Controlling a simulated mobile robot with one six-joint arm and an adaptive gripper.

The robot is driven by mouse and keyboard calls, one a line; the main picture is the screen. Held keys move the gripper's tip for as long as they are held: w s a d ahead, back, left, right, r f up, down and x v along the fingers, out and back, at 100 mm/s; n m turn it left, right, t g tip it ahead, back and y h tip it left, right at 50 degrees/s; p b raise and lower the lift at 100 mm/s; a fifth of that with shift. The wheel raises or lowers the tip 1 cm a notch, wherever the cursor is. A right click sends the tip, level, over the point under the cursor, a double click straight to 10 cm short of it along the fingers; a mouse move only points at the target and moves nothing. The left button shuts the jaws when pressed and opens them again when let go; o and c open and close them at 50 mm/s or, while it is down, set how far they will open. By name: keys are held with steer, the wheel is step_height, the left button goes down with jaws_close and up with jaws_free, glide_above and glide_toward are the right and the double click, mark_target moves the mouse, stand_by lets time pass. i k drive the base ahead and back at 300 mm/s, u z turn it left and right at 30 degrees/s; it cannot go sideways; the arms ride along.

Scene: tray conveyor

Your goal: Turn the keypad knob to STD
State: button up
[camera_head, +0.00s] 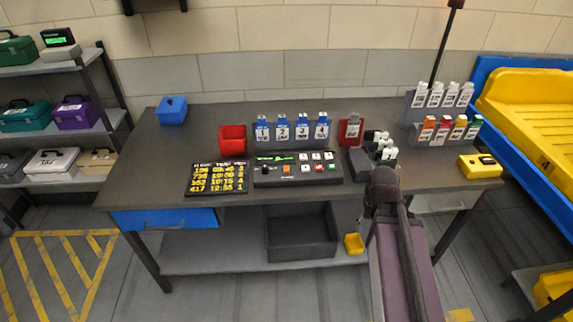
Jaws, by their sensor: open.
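The keypad (298,180) is a black console near the front edge of the table, left of my arm. It has a lit green display strip, an orange button and several white, red and green keys. A small dark round shape at its left end looks like the knob (265,170); its pointer and the STD mark are too small to read. My gripper (379,146) is to the right of the keypad, over the table, apart from the knob. It is open, partly hidden behind my dark wrist, and I see nothing held.
A black board with yellow figures (216,178) lies left of the keypad. Behind stand a red bin (232,140), blue labelled holders (291,139) and a red holder (350,131). A yellow device (479,167) sits at the right. The table's left front is clear.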

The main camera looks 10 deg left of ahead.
mark_target(265, 171)
steer(key=z, duration=0.7)
steer(key=k, duration=1.15)
steer(key=u, duration=1.15)
steer(key=i, duration=0.6)
steer(key=z, duration=0.15)
